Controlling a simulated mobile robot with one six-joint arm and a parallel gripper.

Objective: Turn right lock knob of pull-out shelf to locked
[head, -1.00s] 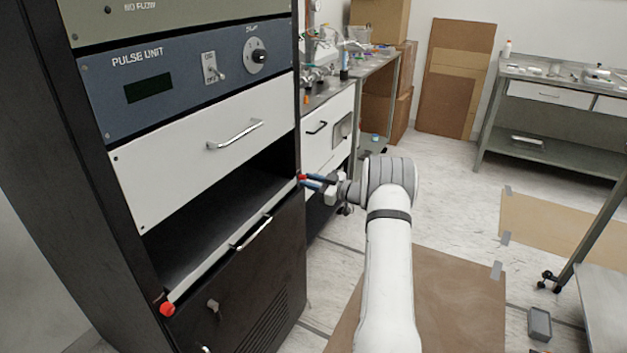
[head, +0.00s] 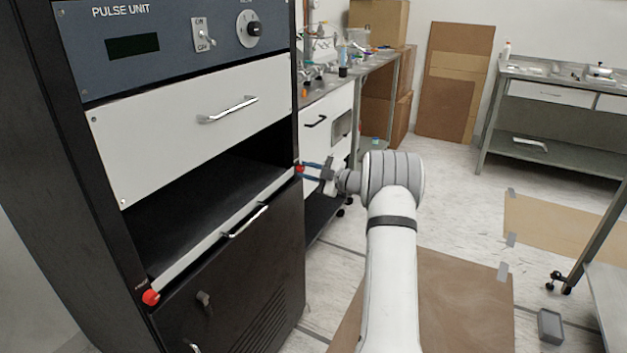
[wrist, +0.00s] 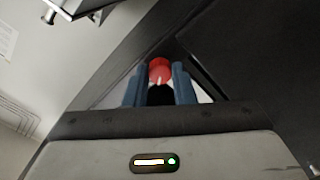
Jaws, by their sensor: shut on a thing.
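The pull-out shelf (head: 212,234) is a white-fronted strip with a chrome handle (head: 247,221), set in the black rack below the white drawer. Its right lock knob (head: 299,169) is red and sits at the shelf's right end; it also shows in the wrist view (wrist: 159,70). My gripper (head: 309,171) reaches it from the right, with its blue fingers shut on the knob's two sides. In the wrist view a pale line marks the knob's face. The left lock knob (head: 151,297) is red, at the shelf's left end, and untouched.
Above are a white drawer (head: 190,131) and the blue pulse unit panel (head: 165,40). A black lower door (head: 235,290) is under the shelf. A steel bench (head: 350,85) with clutter stands behind my gripper. Open floor lies to the right.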

